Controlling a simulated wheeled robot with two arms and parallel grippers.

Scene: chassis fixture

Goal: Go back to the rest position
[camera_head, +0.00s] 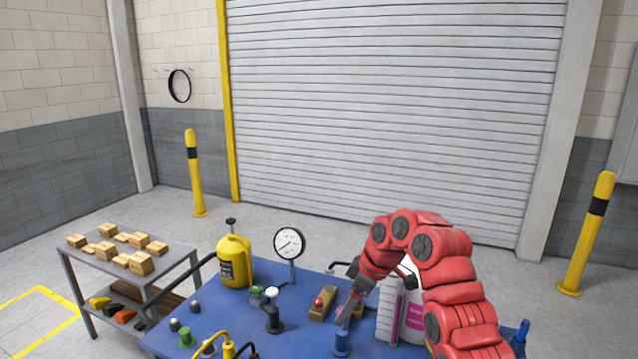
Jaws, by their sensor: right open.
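My red right arm comes in from the right over the blue table (312,278) and bends down to its right gripper (347,316). The gripper points down over the table, close above or beside a small blue cylinder (342,343). It is open, and I see nothing held in it. Whether it touches the cylinder cannot be told. My left arm and gripper are not in view.
Near the gripper stand a wooden block with a red knob (319,304) and a white bottle with a pink label (414,317). A dial gauge (289,243) and a yellow canister (234,261) stand further left. A cart (150,290) holds several boxes.

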